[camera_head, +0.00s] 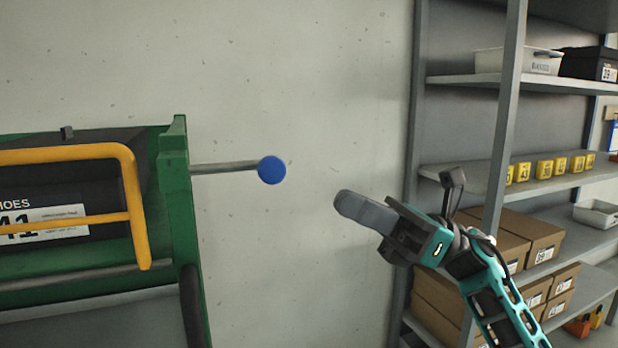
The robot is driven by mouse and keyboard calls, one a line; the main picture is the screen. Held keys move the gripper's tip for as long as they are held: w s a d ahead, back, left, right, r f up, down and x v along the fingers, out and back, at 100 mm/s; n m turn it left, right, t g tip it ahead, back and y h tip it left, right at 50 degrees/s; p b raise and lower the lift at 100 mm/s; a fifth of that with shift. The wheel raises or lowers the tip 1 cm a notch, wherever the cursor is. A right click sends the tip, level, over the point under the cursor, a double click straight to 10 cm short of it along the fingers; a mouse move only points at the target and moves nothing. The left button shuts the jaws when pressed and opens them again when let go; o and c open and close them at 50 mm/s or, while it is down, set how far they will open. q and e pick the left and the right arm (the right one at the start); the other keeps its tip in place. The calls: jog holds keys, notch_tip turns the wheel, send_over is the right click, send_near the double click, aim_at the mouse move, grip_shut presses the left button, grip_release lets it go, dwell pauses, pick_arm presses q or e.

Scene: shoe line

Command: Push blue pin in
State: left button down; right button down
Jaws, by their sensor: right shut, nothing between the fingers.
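The blue pin (271,170) has a round blue head on a grey metal rod (222,167). The rod sticks out to the right from the green frame (174,185) of a rack at the left. My right gripper (342,201) is shut and empty. It is to the right of the blue head and a little lower in the picture, with a visible gap between them. Its fingers point left toward the wall side. My left gripper is not in view.
A yellow bar (134,200) crosses the rack in front of a black shoe box (70,215). A pale wall (310,80) stands behind. Grey shelving (480,85) at the right holds brown boxes (540,237), yellow number tags (545,169) and bins.

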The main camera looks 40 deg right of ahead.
aim_at(284, 175)
jog(key=p+x, duration=0.1)
jog(key=x, duration=0.5)
jog(key=shift+w+a+r, duration=0.1)
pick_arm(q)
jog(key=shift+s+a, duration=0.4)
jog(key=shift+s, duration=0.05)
pick_arm(e)
jog(key=shift+a, duration=0.2)
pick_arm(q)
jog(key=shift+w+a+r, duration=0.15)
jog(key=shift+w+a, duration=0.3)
pick_arm(e)
jog(key=a, duration=0.2)
jog(key=w+a, duration=0.1)
jog(key=a, duration=0.2)
jog(key=shift+w+a, duration=0.15)
